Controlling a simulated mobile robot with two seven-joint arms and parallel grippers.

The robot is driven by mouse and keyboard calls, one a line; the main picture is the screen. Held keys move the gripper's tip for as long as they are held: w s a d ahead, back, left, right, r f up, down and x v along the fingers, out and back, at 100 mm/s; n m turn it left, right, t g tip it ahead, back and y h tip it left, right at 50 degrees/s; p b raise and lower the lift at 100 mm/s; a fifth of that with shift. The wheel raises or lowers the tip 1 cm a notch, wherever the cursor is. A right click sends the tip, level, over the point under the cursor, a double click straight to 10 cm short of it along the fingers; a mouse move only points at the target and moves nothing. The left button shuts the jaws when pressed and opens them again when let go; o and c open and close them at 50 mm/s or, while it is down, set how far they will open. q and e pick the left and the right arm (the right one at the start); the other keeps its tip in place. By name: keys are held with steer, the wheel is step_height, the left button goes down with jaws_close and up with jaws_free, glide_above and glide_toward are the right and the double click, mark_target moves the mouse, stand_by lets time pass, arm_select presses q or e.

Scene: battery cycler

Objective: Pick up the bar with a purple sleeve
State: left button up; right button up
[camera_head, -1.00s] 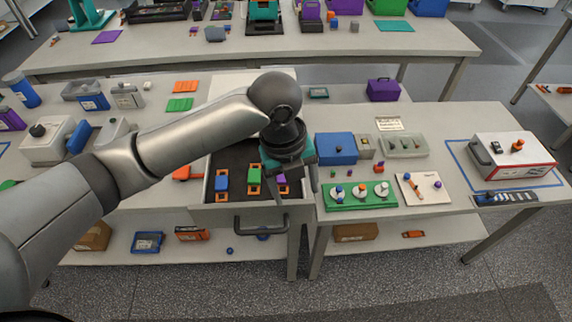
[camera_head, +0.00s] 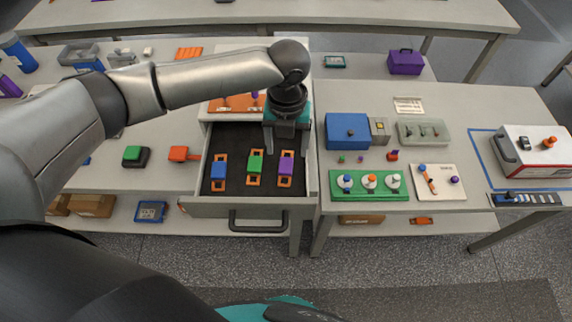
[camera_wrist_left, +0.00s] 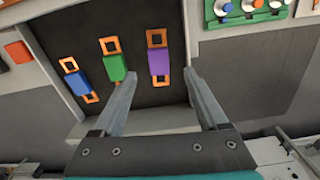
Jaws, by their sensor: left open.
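The bar with a purple sleeve (camera_head: 287,166) lies in the open drawer (camera_head: 232,206), right of the green-sleeved bar (camera_head: 255,164) and the blue-sleeved bar (camera_head: 218,170). Its orange ends show at both ends of the sleeve. My left gripper (camera_head: 287,148) points down over the drawer's right part, open and empty. In the left wrist view, the purple-sleeved bar (camera_wrist_left: 159,62) appears between the tips of my left gripper (camera_wrist_left: 160,75), with nothing gripped. The height of the fingertips above the bar is hard to tell. My right gripper is not in view.
The drawer's right wall (camera_head: 312,165) is close to my left gripper. Right of it on the bench are a blue box (camera_head: 347,131) and a green tray (camera_head: 371,191) with several knobs. An orange-topped block (camera_head: 179,153) sits left of the drawer.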

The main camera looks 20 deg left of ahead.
mark_target(286, 165)
arm_select(q)
steer(key=f, duration=0.5)
steer(key=shift+s+a+f, duration=0.1)
steer(key=shift+s+f, duration=0.1)
steer(key=shift+f, duration=0.15)
jaws_close()
stand_by(0.3)
